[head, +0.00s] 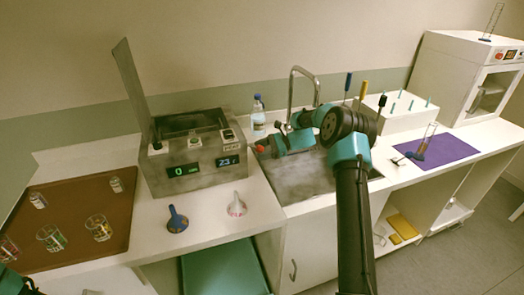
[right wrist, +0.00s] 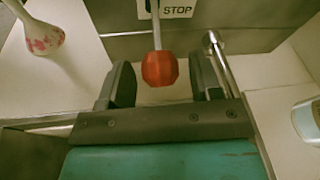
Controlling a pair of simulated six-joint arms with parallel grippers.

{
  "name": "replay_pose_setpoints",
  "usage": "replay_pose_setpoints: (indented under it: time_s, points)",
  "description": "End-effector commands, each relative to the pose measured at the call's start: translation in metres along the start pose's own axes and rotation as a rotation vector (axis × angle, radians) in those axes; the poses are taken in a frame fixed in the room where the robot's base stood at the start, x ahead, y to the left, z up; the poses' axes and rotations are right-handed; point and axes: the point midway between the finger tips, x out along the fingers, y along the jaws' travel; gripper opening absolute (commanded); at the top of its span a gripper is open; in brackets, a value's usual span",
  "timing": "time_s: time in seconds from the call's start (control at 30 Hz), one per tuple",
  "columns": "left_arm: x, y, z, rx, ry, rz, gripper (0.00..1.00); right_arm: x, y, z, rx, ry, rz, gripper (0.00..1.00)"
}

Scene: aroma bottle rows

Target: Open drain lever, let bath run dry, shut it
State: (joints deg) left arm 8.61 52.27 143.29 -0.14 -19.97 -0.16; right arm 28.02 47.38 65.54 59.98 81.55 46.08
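The grey water bath (head: 193,168) stands on the left counter, its lid (head: 128,85) raised and two lit displays on its front. A drain lever with a red faceted knob (right wrist: 159,69) sticks out on a thin rod from the bath's side, by a STOP label (right wrist: 178,10). In the head view the red knob (head: 260,149) shows at the bath's right side. My right gripper (right wrist: 162,82) is open, with a finger on each side of the knob and gaps between. My left gripper's fingers are not in view; only a bit of my left arm shows at the lower left.
A sink (head: 305,183) with a tall tap (head: 291,92) lies under my right arm. A bottle (head: 258,115) stands behind. A brown mat (head: 75,205) with several beakers lies left; a purple mat (head: 450,147) lies right.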

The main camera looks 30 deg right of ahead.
Motion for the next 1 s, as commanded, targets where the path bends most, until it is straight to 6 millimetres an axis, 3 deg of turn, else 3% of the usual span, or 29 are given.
replay_pose_setpoints:
  time_s: [0.27, 0.47, 1.0]
  points:
    - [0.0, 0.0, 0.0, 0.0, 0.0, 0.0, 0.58, -0.003, -0.001, 0.001, -0.001, 0.0, -0.002, 0.58]
    - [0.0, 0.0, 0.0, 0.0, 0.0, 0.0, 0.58, -0.02, -0.001, 0.0, -0.001, 0.001, -0.003, 0.58]
    - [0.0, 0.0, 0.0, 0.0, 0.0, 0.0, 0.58, -0.118, 0.004, -0.019, 0.0, 0.001, -0.003, 0.58]
